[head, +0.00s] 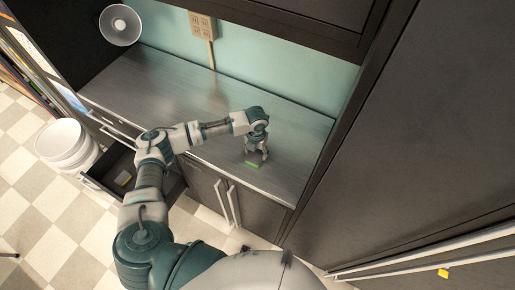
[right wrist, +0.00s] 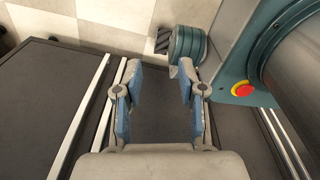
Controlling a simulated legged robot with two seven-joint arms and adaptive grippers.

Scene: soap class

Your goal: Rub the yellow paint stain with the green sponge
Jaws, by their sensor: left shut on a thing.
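The green sponge (head: 252,165) is at the front part of the grey countertop (head: 225,90) in the head view. My left gripper (head: 256,156) points down over it and is shut on it. The sponge looks to be at the counter surface; I cannot tell whether it presses on it. I make out no yellow paint stain on the visible countertop, and the area under the sponge and gripper is hidden. My right gripper (right wrist: 159,80) shows in the right wrist view, with its fingers wide apart and nothing between them.
A drawer (head: 112,172) stands open below the counter with a small yellow item (head: 123,178) inside. A white bucket (head: 66,145) is on the tiled floor at left. A lamp (head: 120,25) is at the counter's back left. A small yellow thing (head: 442,272) shows by the right cabinet handles.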

